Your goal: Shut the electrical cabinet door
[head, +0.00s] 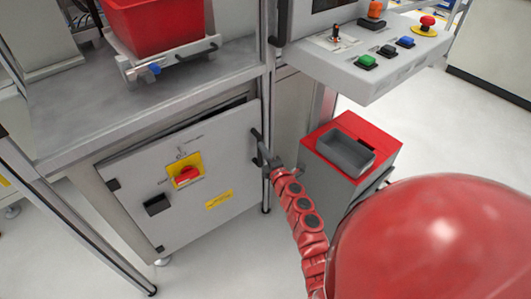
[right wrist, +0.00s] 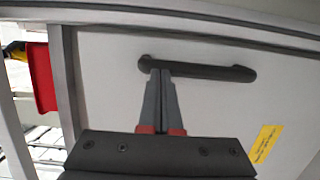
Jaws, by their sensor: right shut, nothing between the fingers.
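The electrical cabinet door (head: 180,205) is a light grey panel under the workbench, with a red rotary switch on a yellow plate (head: 184,172). A dark gap shows along its top edge, so it stands a little ajar. Its black bar handle (head: 256,147) is near the right edge and also shows in the right wrist view (right wrist: 215,72). My right gripper (head: 268,160) is shut and empty, with its tips at the handle. In the right wrist view the fingertips (right wrist: 160,75) overlap the handle's left part; I cannot tell whether they touch it. My left gripper is out of view.
A grey bin with a red top (head: 385,150) stands right of the door, close to my right arm. A control panel with buttons (head: 375,85) juts out above it. A red crate (head: 150,25) sits over the workbench (head: 75,110). Floor is open in front of the door.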

